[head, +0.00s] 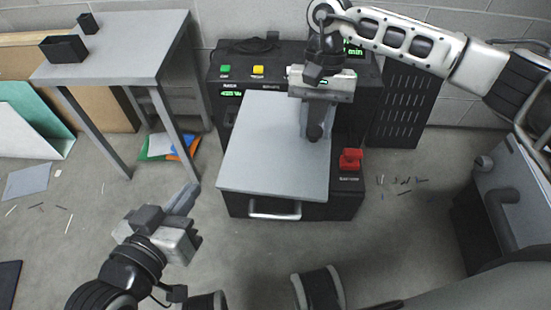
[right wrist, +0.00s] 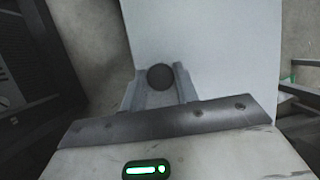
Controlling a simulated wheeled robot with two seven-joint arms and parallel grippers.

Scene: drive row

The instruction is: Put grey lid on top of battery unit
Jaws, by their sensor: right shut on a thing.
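The grey lid (head: 265,150) is a flat pale plate over the black battery unit (head: 345,200), covering much of its top. It also fills the upper middle of the right wrist view (right wrist: 210,60). Its edges look slightly turned against the unit; I cannot tell whether it touches the unit or hangs just above. My right gripper (head: 316,128) is shut on the lid's dark round knob (right wrist: 161,77), near the lid's right side. My left gripper (head: 195,212) is empty, low and left of the unit; its finger gap is unclear.
A red switch (head: 350,158) sits on the unit, right of the lid. A silver handle (head: 275,211) is on its front. Behind are green and yellow buttons (head: 258,71). A grey table (head: 125,45) with two black boxes stands at left. Small scraps lie on the floor.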

